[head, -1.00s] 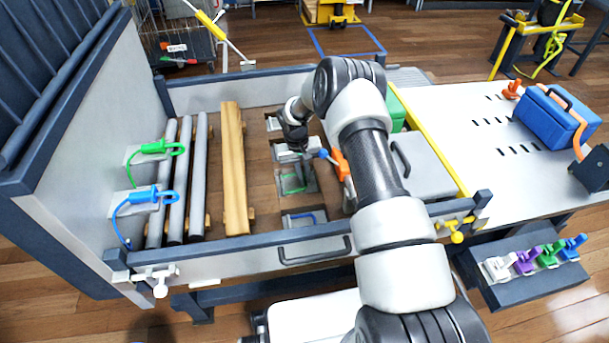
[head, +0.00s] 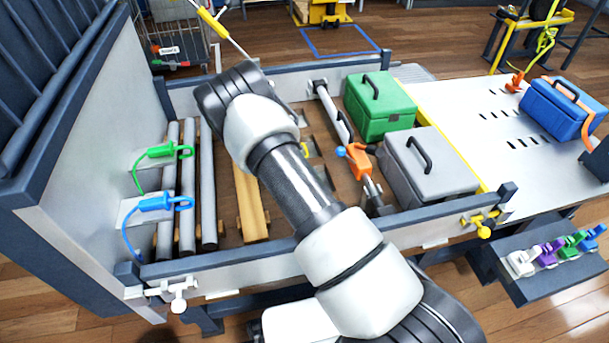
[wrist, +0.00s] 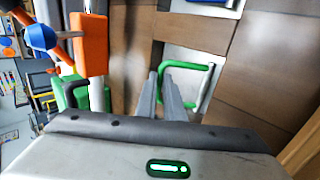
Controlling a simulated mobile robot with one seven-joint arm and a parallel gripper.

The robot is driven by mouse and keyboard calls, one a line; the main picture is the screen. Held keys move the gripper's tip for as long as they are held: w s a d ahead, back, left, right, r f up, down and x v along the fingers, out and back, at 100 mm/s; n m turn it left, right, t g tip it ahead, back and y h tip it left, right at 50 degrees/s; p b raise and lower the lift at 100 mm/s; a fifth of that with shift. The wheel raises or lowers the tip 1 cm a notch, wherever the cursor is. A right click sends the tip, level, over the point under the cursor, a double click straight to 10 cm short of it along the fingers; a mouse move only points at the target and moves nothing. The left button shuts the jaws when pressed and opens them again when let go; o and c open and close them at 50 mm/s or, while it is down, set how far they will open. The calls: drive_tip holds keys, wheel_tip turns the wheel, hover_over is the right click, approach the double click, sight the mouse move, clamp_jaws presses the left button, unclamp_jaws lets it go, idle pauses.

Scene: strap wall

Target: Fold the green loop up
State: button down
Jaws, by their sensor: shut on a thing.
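The green loop (wrist: 212,78) shows in the wrist view as a bent green bar over a pale plate (wrist: 187,60) in the brown bed floor. My gripper (wrist: 166,72) has its two grey fingers close together, shut on the loop's left part. The loop stands out to the right of the fingers; part of it is hidden behind them, and its exact tilt is hard to tell. In the head view my arm hides both the gripper and the loop.
An orange ratchet (head: 359,161) on a grey bar stands close by; it also shows in the wrist view (wrist: 89,45). A green case (head: 379,108) and a grey case (head: 428,168) stand right. A wooden beam (head: 250,200) and grey pipes (head: 188,190) lie left.

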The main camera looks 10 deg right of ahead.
drive_tip(key=shift+s+a+h, duration=0.1)
drive_tip(key=shift+a+h, duration=0.1)
drive_tip(key=shift+h, duration=0.2)
drive_tip(key=c, duration=1.9)
unclamp_jaws()
drive_tip(key=shift+o, duration=0.2)
drive_tip(key=shift+r, duration=0.1)
drive_tip(key=p+v, duration=0.3)
drive_tip(key=v, duration=1.4)
drive_tip(key=shift+r, duration=0.2)
drive_tip(key=shift+a, duration=0.1)
drive_tip(key=shift+c, duration=0.3)
